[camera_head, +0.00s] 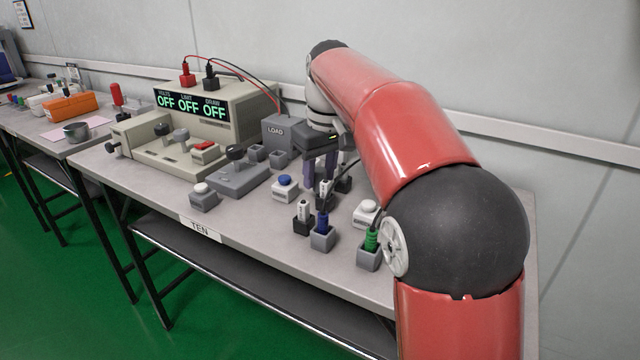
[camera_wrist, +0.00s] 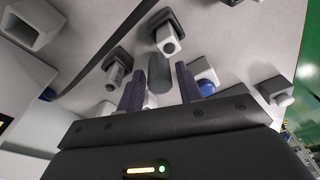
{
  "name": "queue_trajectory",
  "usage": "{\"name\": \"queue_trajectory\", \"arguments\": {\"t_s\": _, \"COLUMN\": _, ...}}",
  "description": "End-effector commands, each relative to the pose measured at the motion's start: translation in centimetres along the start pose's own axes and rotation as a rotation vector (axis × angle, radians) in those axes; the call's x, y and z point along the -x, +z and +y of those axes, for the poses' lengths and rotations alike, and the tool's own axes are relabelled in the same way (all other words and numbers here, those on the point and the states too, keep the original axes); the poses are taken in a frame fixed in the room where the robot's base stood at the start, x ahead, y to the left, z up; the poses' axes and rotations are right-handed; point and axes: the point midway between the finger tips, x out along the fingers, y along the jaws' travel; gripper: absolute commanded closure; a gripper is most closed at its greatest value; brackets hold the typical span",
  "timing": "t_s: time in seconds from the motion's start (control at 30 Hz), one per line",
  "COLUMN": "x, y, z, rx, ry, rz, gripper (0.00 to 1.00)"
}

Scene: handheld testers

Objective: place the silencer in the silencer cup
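In the wrist view a plain dark grey cylinder (camera_wrist: 160,74), which looks like the silencer, stands between the two dark purple fingers of my gripper (camera_wrist: 160,72). The fingers are apart with the cylinder close to both. I cannot tell whether they touch it. In the head view my gripper (camera_head: 320,170) points down low over the table's right half, and the cylinder cannot be made out there. Several small square cups stand around it: a black cup (camera_head: 302,227) holding a white piece, and a grey cup (camera_head: 322,241) with a blue piece. I cannot tell which is the silencer cup.
A green piece in a grey cup (camera_head: 369,260) stands beside my arm. A blue-button box (camera_head: 285,190) and white-button boxes (camera_head: 204,199) are close by. The LOAD box (camera_head: 284,134) and beige power unit (camera_head: 225,115) stand behind. The table's front edge is clear near the TEN label (camera_head: 200,229).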

Motion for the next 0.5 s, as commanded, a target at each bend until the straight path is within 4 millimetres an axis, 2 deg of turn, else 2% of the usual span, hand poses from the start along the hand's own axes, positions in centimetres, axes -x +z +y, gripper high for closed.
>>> {"name": "queue_trajectory", "arguments": {"t_s": 0.27, "x": -0.43, "y": -0.01, "z": 0.0, "rx": 0.0, "ry": 0.0, "rz": 0.001, "gripper": 0.65}}
{"name": "queue_trajectory", "arguments": {"t_s": 0.5, "x": -0.41, "y": -0.01, "z": 0.01, "rx": 0.0, "ry": 0.0, "rz": 0.002, "gripper": 0.93}}
